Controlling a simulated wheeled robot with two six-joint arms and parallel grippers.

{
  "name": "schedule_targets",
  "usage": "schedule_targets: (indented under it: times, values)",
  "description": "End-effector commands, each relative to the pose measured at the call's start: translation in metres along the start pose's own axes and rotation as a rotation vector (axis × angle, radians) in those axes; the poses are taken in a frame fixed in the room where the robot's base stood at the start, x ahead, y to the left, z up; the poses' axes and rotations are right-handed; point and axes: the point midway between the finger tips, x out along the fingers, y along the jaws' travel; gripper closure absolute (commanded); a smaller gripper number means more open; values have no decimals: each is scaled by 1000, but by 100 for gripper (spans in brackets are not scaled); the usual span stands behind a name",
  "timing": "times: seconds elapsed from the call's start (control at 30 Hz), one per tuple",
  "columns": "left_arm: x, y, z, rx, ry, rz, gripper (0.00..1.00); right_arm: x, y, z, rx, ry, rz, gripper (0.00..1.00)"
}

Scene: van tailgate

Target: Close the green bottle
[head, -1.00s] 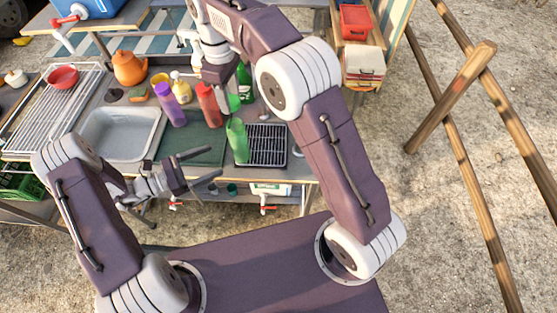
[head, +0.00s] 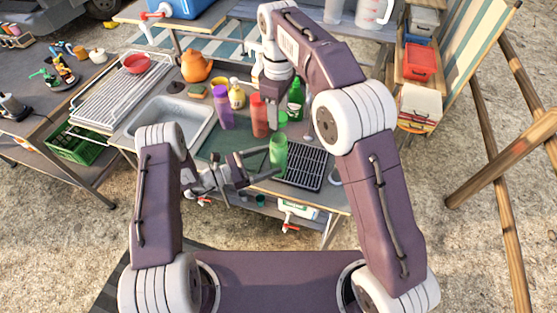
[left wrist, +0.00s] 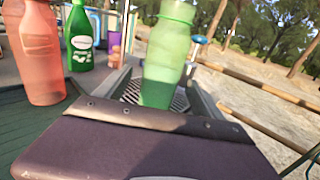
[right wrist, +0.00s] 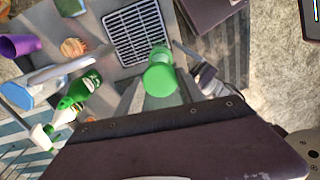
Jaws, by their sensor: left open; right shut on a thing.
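The translucent green bottle (head: 278,158) stands upright on the table beside the black rack, and shows in the left wrist view (left wrist: 167,60). My left gripper (head: 272,163) is open, low beside the bottle, its fingertips close to it; contact is not clear. My right gripper (head: 276,124) is shut on a round green cap (right wrist: 160,79) and holds it above the bottle. The cap also shows in the head view (head: 282,118). In the right wrist view, a lighter green part of the bottle (right wrist: 160,52) shows beyond the cap, apart from it.
A red bottle (head: 260,115), a purple bottle (head: 223,108) and a dark green labelled bottle (head: 296,98) stand behind. The black rack (head: 306,166) is right of the green bottle. A grey sink tray (head: 172,128) is at the left.

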Motion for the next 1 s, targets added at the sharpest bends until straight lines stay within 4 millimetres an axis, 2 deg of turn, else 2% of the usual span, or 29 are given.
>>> schedule_targets:
  times: [0.1, 0.3, 0.63, 0.67, 0.9, 0.93, 1.0]
  values:
    - [20, -1, 0, 0, 0, -4, 22, 0, 0, 0, 0, 0, 0, 98]
    - [39, 0, 0, 0, 0, -1, 22, 0, 0, 0, 0, 0, 0, 98]
    - [41, 0, 0, -1, 0, 0, 22, 0, 0, 0, 0, 0, 0, 98]
    - [41, 0, 0, -1, 0, 0, 28, 0, 0, 0, 0, 0, 0, 98]
    - [41, 0, 0, -1, 0, 0, 94, 0, 0, 0, 0, 0, 0, 98]
    - [41, 0, 0, -1, 0, 0, 100, 0, 0, 0, 0, 0, 0, 98]
    - [41, 0, 0, -1, 0, 0, 100, 0, 0, 0, 0, 0, 0, 98]
